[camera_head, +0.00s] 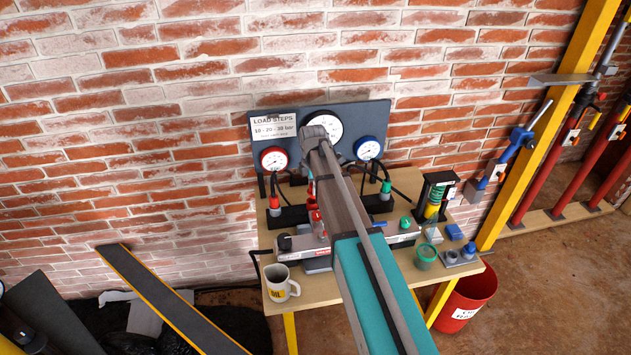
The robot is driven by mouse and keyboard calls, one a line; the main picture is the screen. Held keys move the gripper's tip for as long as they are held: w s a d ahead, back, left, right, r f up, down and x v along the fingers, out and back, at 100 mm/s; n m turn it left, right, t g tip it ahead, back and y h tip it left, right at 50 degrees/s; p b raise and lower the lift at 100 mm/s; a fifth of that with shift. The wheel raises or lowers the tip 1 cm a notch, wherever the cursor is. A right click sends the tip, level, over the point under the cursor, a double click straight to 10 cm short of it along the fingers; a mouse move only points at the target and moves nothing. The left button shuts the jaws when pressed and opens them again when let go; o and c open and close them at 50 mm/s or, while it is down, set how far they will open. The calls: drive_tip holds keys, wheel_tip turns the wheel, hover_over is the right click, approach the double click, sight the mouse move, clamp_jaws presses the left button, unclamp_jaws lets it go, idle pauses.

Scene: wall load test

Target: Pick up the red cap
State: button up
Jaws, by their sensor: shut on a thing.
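My arm reaches up from the lower right across the bench, and its far end overlaps the middle gauge. My gripper is hidden behind the arm, so its fingers and anything in them do not show. Small red parts (313,213) show just left of the arm, above the grey unit on the bench; I cannot tell whether one of them is the red cap. A red fitting (274,202) stands under the red-rimmed gauge (274,159) at the left of the bench.
A bench (316,290) stands against the brick wall. A mug (280,284) is at its front left. A green-lidded jar (426,256) and blue items (454,232) are at its right. A gauge panel (355,113) stands behind. A red bucket (468,299) is on the floor.

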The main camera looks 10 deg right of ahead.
drive_tip(key=s+r+p, duration=0.3)
drive_tip(key=s+r, duration=0.1)
drive_tip(key=s, duration=0.5)
drive_tip(key=shift+a, duration=0.4)
idle(0.4)
